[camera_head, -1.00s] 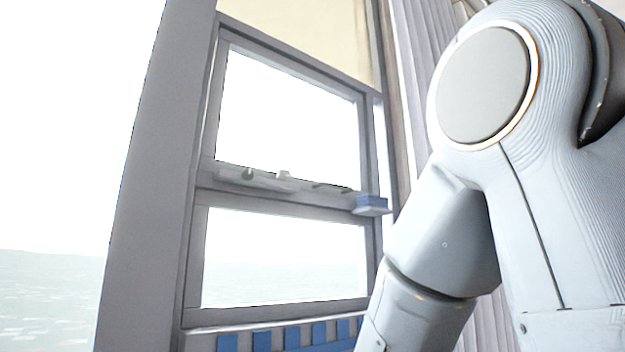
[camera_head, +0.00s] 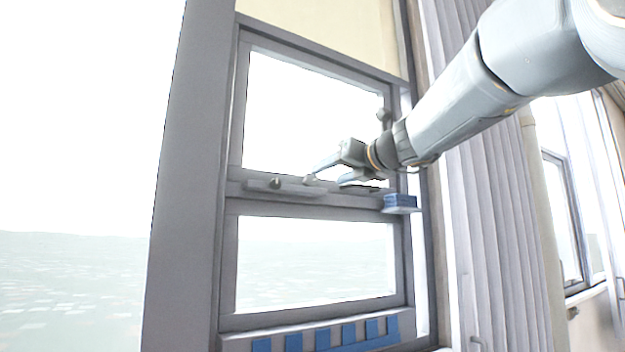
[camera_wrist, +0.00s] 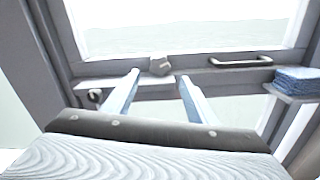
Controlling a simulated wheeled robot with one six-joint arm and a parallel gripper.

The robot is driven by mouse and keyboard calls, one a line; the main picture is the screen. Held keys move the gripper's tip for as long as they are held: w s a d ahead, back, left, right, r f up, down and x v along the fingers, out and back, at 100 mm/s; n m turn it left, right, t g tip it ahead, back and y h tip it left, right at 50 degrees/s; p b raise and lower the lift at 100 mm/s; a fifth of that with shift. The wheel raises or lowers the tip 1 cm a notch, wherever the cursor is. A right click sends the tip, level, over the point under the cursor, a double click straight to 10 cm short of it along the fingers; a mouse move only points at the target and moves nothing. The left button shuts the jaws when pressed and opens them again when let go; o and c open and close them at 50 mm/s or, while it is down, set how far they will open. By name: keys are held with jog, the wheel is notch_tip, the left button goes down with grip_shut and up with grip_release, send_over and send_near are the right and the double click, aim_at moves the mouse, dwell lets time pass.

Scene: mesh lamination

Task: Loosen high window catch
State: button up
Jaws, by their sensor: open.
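The window catch (camera_head: 309,179) is a small light grey knob on the rail between the upper and lower panes. It also shows in the wrist view (camera_wrist: 160,65), just beyond and between my fingertips. My gripper (camera_head: 328,172) is open and empty, its two fingers pointing at the rail from the right. In the wrist view my gripper (camera_wrist: 158,75) has one finger on each side of the catch. I cannot tell whether either finger touches it.
A dark handle (camera_wrist: 241,62) sits on the rail to the catch's right, with a blue block (camera_wrist: 297,80) on a small ledge beyond. A round dark knob (camera_wrist: 96,96) is at the left. Curtains (camera_head: 480,220) hang right of the window.

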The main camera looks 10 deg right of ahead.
aim_at(312, 179)
jog(key=p+x, duration=0.2)
jog(key=x, duration=0.5)
jog(key=shift+w+a+r, duration=0.1)
jog(key=shift+w, duration=0.2)
jog(key=c, duration=1.1)
jog(key=shift+a+n+b, duration=0.1)
jog(key=shift+n+b, duration=1.9)
jog(key=shift+n, duration=0.8)
